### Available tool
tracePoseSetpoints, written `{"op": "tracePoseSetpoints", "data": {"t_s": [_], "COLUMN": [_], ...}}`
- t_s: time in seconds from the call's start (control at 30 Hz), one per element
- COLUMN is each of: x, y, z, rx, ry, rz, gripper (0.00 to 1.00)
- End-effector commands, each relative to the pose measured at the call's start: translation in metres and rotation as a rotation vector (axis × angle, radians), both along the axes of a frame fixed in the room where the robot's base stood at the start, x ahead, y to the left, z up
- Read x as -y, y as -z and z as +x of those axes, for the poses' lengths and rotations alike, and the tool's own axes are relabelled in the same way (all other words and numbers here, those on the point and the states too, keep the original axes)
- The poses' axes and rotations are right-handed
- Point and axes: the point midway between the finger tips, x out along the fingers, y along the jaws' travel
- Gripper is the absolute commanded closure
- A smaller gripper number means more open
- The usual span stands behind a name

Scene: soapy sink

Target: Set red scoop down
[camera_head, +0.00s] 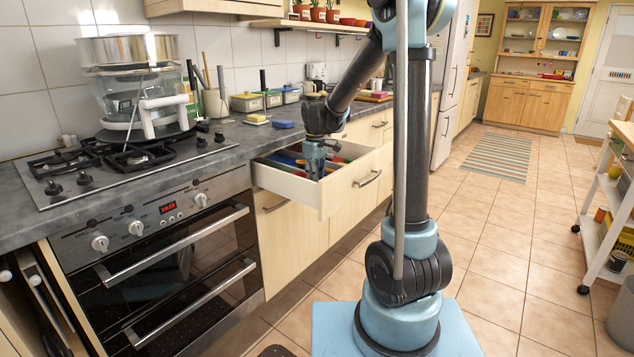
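My gripper (316,166) points down at the open drawer (290,186) under the counter. Its fingertips are at the drawer's front part and are small in this view, so I cannot tell whether they are open or shut. Colourful items lie in the drawer, with blue, red and green patches close around my gripper. A little red (301,162) shows beside the fingers, but I cannot tell whether it is the red scoop or whether my gripper touches it. The front wall of the drawer and my gripper hide part of the contents.
A stove (120,165) with a large glass steamer (135,95) stands at the left. The dark counter (232,130) holds a yellow sponge (257,118), a blue sponge (283,125) and lidded containers (247,102). A white trolley (600,240) stands at the right. The middle floor is clear.

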Motion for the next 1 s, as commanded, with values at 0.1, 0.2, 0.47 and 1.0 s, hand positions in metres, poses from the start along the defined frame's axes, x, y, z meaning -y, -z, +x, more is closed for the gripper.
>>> {"op": "tracePoseSetpoints", "data": {"t_s": [0.1, 0.2, 0.47, 1.0], "x": [0.000, 0.000, 0.000, 0.000], "y": [0.002, 0.001, 0.001, -0.070], "z": [0.000, 0.000, 0.000, 0.000], "rx": [0.000, 0.000, 0.000, 0.000], "ry": [0.000, 0.000, 0.000, 0.000], "rz": [0.000, 0.000, 0.000, 0.000], "gripper": [0.80, 0.78, 0.78, 0.78]}}
